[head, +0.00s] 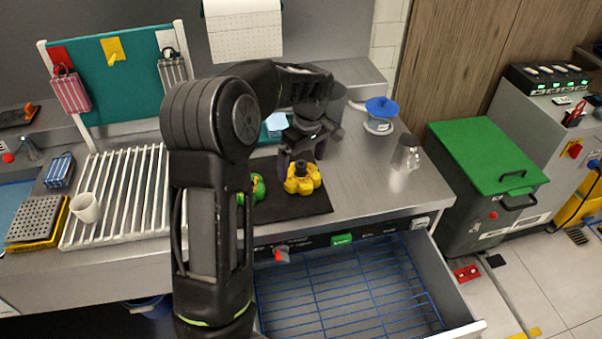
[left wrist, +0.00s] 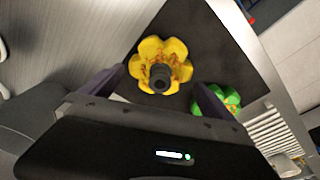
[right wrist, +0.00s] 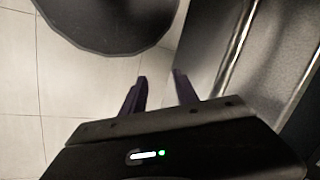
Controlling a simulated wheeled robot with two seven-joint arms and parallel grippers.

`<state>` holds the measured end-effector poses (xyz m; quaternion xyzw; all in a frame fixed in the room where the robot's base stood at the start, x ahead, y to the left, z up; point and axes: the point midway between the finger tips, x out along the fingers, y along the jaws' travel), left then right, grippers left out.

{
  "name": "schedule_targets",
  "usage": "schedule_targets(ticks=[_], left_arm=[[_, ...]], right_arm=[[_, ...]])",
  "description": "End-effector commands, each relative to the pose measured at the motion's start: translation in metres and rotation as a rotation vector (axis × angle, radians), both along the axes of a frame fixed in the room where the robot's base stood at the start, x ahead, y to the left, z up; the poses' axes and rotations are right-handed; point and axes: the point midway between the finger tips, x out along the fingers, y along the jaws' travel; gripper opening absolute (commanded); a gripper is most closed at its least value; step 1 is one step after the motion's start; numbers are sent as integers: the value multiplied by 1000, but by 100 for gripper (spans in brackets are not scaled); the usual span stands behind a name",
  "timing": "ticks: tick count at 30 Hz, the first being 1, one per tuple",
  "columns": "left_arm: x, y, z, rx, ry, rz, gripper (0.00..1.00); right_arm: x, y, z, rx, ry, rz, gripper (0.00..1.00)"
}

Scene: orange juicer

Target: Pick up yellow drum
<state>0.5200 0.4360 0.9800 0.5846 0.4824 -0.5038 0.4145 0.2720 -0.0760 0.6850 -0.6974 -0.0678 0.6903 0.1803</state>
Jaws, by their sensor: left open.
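The yellow drum (head: 303,180) is a lobed, flower-shaped piece with a dark central shaft. It stands on a black mat (head: 285,207) on the counter. It also shows in the left wrist view (left wrist: 176,52), beyond my fingertips. My left gripper (head: 297,160) is open above and just behind the drum, pointing down. In the left wrist view its two fingers (left wrist: 160,84) are spread to either side of the drum's near part; I cannot tell whether they touch it. My right gripper (right wrist: 160,82) is open and empty, over the floor beside a grey surface.
A green lobed drum (head: 258,188) lies left of the yellow one, partly hidden by my left arm. An open drawer with a blue wire rack (head: 345,290) juts out below the counter. A metal cup (head: 408,153) and a blue-lidded container (head: 381,112) stand to the right.

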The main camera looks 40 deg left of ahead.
Motion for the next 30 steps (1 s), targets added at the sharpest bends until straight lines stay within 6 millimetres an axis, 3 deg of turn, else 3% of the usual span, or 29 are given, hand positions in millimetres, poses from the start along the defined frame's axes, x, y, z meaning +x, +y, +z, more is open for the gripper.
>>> schedule_targets(ticks=[6,22,30], left_arm=[[1,3,-17,0,-1,1,100],[1,3,-17,1,-2,1,100],[1,3,-17,0,-1,1,80]], right_arm=[[-1,0,4,-2,2,-1,36],[-1,0,4,-1,1,-1,36],[0,0,4,-1,1,-1,36]])
